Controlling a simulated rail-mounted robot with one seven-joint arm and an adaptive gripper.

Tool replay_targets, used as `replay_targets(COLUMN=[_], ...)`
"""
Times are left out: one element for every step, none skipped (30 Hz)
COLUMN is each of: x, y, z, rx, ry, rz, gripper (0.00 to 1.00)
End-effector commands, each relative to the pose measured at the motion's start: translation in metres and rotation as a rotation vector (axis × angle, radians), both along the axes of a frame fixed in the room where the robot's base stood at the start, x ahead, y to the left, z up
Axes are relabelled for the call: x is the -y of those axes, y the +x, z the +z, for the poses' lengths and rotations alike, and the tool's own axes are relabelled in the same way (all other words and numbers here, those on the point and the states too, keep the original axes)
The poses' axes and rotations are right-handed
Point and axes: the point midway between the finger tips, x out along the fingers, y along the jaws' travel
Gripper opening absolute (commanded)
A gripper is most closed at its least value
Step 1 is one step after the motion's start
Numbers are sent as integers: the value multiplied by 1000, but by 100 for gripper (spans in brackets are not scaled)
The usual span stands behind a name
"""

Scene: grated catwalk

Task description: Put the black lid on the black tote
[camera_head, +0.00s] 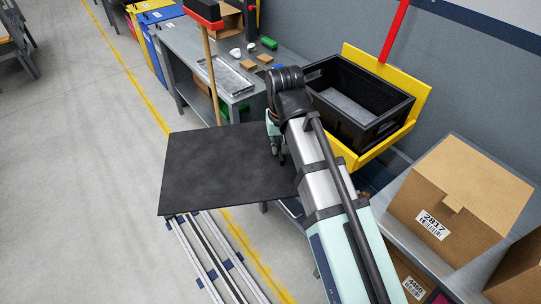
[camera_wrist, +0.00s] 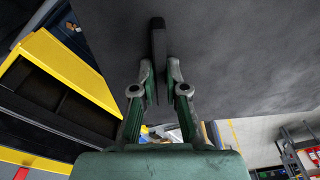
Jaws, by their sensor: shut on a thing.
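The black lid (camera_head: 215,168) is a flat dark panel held in the air left of my arm, over the floor and rails. My gripper (camera_head: 277,150) is at its right edge, partly hidden by my wrist. In the wrist view my gripper (camera_wrist: 160,88) is shut on a dark bar-like handle (camera_wrist: 157,38) on the lid (camera_wrist: 245,50). The black tote (camera_head: 343,126) stands open in a yellow holder, right of my gripper and apart from the lid. Its inside shows a grey bottom. A yellow edge and dark walls, seemingly the holder and tote (camera_wrist: 45,118), show at left in the wrist view.
The yellow holder (camera_head: 417,92) has a tall back against the wall, with a red post above. A grey workbench (camera_head: 190,45) with a metal tray, cups and small blocks is behind. A cardboard box (camera_head: 465,195) stands on a shelf at right.

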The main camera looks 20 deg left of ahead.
Motion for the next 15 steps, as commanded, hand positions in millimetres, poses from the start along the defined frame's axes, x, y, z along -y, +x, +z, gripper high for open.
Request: replay_targets(x=[2, 4, 8, 11, 14, 18, 22, 26, 31, 35, 39, 46, 50, 55, 62], y=[18, 26, 38, 47, 56, 68, 78, 87, 99, 109, 118, 130, 138, 147, 158], z=[7, 10, 13, 15, 18, 22, 24, 27, 30, 33, 35, 38, 41, 43, 46], rx=[0, -1, -1, -1, -2, -2, -2, -3, -2, -3, -3, -3, -2, -3, -2], ry=[2, 3, 3, 3, 3, 5, 5, 6, 7, 8, 8, 10, 10, 11, 13], rz=[-40, -64, -98, -124, -151, -188, -215, -244, -279, -308, -333, -370, -396, -423, -457], gripper=[0, 0, 0, 0, 0, 0, 0, 0, 0, 0, 0, 0, 0, 0, 0])
